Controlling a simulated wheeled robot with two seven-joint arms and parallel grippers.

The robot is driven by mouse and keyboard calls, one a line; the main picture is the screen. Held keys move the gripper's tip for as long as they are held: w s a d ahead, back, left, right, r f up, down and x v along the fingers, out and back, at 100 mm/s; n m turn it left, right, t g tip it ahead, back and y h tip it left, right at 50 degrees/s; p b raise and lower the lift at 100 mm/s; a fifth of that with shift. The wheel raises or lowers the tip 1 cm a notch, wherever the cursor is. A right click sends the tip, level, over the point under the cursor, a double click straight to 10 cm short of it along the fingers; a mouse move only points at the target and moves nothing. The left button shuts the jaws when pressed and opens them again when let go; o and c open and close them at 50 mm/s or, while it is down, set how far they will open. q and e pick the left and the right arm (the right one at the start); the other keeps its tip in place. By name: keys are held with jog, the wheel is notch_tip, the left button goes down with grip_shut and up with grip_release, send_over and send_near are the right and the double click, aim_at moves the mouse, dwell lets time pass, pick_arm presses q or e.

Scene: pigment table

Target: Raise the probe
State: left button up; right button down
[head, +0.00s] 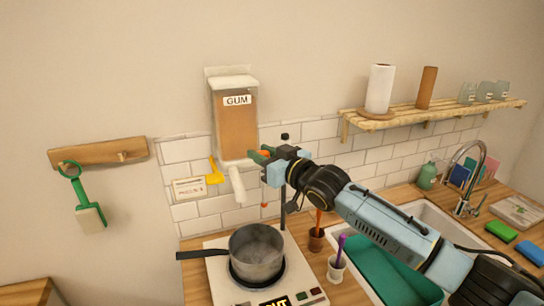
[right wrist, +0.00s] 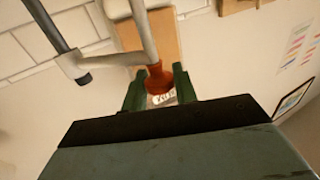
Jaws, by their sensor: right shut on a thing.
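My right gripper (head: 263,154) is shut on the red-orange knob of the probe (head: 265,153), above and behind the pot. In the right wrist view the red knob (right wrist: 158,78) sits between the green fingers, and a pale rod runs from it through a grey clamp arm (right wrist: 95,66) on a dark post (right wrist: 48,22). The dark post (head: 284,190) stands upright behind the hotplate in the head view. The probe's pale rod is hard to make out against the tiles there. A steaming grey pot (head: 257,262) sits on the hotplate (head: 215,270). My left gripper is not in view.
A gum dispenser (head: 236,125) hangs on the wall just left of my right gripper, with a yellow lever (head: 214,173). Brush cups (head: 337,268) stand right of the hotplate. A sink (head: 430,215) lies below my right arm; a shelf (head: 440,111) is above.

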jog(key=shift+r, duration=0.45)
jog(key=c, duration=1.2)
grip_release()
jog(key=shift+o, duration=0.2)
jog(key=shift+f, duration=0.15)
jog(key=shift+d+f, duration=0.1)
jog(key=shift+s+d, duration=0.15)
jog(key=shift+s, duration=0.1)
jog(key=b+v, duration=0.2)
jog(key=v, duration=1)
jog(key=shift+s+d, duration=0.25)
